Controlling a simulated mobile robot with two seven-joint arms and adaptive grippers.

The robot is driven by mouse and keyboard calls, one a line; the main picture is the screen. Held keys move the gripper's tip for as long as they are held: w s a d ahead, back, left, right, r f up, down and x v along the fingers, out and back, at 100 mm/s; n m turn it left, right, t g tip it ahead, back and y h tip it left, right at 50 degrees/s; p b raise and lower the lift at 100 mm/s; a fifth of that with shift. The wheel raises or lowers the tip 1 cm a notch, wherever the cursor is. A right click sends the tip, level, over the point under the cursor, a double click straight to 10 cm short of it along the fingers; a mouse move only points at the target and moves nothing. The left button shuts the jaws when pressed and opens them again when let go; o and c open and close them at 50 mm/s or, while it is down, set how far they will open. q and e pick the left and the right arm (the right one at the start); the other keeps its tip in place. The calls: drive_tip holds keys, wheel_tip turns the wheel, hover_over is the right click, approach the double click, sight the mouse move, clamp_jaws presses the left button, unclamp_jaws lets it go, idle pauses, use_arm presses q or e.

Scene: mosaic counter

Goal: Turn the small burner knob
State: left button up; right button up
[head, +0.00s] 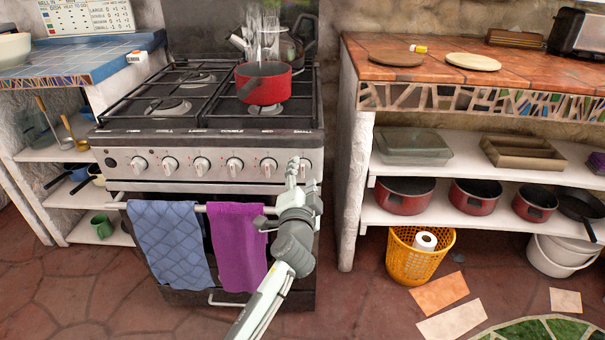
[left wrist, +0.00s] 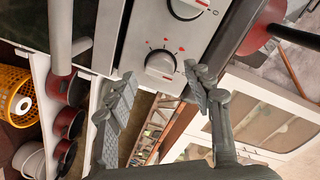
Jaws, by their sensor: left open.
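The stove (head: 125,140) has a row of several round silver knobs on its front panel. My left gripper (head: 299,169) is at the right end of this panel, open and empty. In the left wrist view, the end knob (left wrist: 160,64) lies between and just beyond the two spread fingertips, with small red marks around it. I see no clear contact. The neighbouring knob (left wrist: 186,7) is cut by the top edge of that view. In the head view, the gripper partly hides the end knob. My right gripper is not in view.
A red pot (head: 263,85) stands on the right side of the hob. A blue towel (head: 170,245) and a purple towel (head: 237,245) hang on the oven rail below the panel. A counter with shelves (head: 400,215) stands to the right, with a yellow basket (head: 415,262) below.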

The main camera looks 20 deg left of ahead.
use_arm(q)
drive_tip(key=v, duration=1)
drive_tip(key=shift+s, duration=0.35)
drive_tip(key=shift+d, duration=0.1)
